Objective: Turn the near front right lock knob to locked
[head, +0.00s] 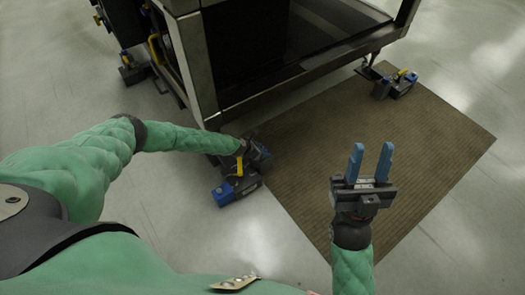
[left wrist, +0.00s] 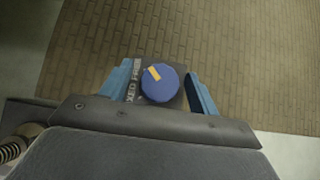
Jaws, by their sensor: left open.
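A round blue lock knob (left wrist: 160,84) with a short yellow mark shows in the left wrist view. It sits on a dark block with white lettering, partly hidden, that reads "XED FREE". The yellow mark lies slantwise on the knob's upper left part, toward the lettering. My left gripper (left wrist: 163,88) is open, with one blue finger on each side of the knob and visible gaps between. In the head view my left gripper (head: 260,153) is at the frame's near corner foot and hides the knob. My right gripper (head: 371,160) is open and empty above the brown mat.
A caster foot with a blue end (head: 224,194) and a yellow lever (head: 240,166) stands beside my left gripper. The machine's frame (head: 290,85) rises behind it. Another foot (head: 396,82) stands on the mat (head: 420,150); one more (head: 131,70) is at the far left.

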